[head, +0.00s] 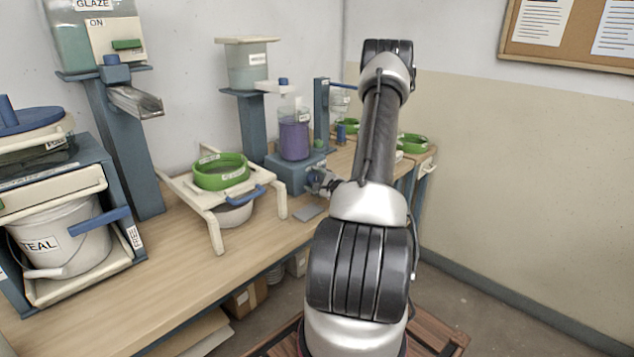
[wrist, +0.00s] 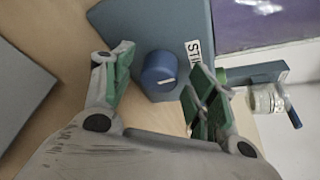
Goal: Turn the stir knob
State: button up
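The stir knob (wrist: 160,72) is a round blue knob with a white pointer mark, on a blue-grey base (wrist: 135,22) beside a partly hidden label (wrist: 193,50) reading "STI". In the head view the base (head: 284,174) carries a clear vessel of purple liquid (head: 294,138). My gripper (wrist: 161,70) is open, its green-padded fingers on either side of the knob with gaps visible. I cannot tell whether the fingertips reach down around it. In the head view my gripper (head: 318,178) is at the base's right front, and the knob is hidden there.
A green-ringed sieve (head: 220,171) on a cream stand is left of the base. A grey plate (head: 307,211) lies in front of it on the wooden bench (head: 185,268). Blue posts and another green ring (head: 413,143) stand farther back.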

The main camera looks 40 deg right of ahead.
jog(key=c, duration=1)
jog(key=shift+m, duration=0.3)
jog(key=shift+d+r+m+g+y, duration=0.15)
jog(key=shift+m+g+y, duration=0.3)
jog(key=shift+m, duration=0.25)
jog(key=m+y, duration=0.2)
jog(key=m, duration=0.1)
jog(key=shift+d, duration=0.15)
jog(key=m+y, duration=0.2)
jog(key=m, duration=0.1)
jog(key=shift+d+g, duration=0.2)
jog(key=shift+g, duration=0.05)
jog(key=shift+d+m+y, duration=0.1)
jog(key=shift+m+y, duration=0.55)
jog(key=shift+m, duration=0.55)
